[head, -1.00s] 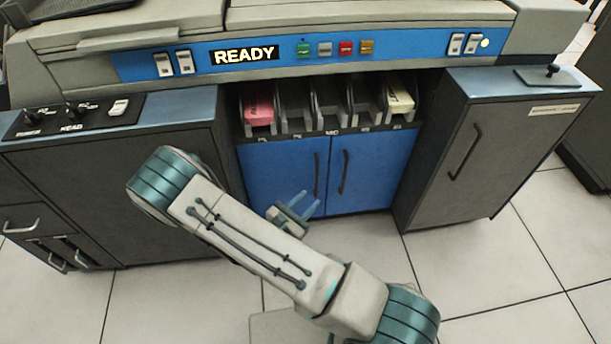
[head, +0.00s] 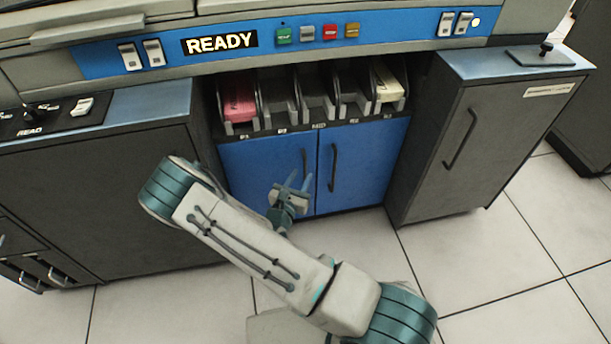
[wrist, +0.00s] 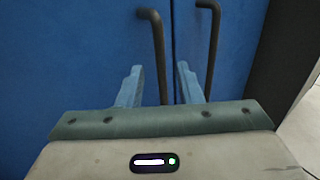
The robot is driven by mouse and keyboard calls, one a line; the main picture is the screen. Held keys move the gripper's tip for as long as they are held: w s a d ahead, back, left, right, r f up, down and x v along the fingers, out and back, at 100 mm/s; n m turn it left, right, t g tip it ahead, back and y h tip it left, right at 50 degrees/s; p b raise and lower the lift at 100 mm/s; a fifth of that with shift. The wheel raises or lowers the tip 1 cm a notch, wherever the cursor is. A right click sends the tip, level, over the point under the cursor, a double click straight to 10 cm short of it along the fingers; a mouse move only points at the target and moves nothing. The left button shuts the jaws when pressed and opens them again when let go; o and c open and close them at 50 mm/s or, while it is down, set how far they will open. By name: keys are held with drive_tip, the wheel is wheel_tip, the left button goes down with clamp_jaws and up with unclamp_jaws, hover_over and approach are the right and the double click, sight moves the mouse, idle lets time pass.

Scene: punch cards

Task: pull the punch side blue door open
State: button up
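Two blue doors stand side by side: a left door (head: 255,172) and a right door (head: 372,160). Both are closed. I cannot read clearly which is marked as the punch side. The left door's dark vertical handle (head: 304,168) and the right door's handle (head: 334,166) flank the gap between them. My gripper (head: 299,180) is open in front of the left door. In the wrist view, the left door's handle (wrist: 157,50) appears between my fingers (wrist: 158,68). I cannot tell whether the fingers reach around it. The right door's handle (wrist: 213,45) is outside, to the right.
Card pockets with a pink stack (head: 239,103) and a cream stack (head: 388,84) sit above the doors. A dark cabinet (head: 460,150) stands to the right and another (head: 90,190) to the left. Tiled floor (head: 480,260) is clear in front on the right.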

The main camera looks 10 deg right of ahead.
drive_tip(key=shift+x, duration=1.2)
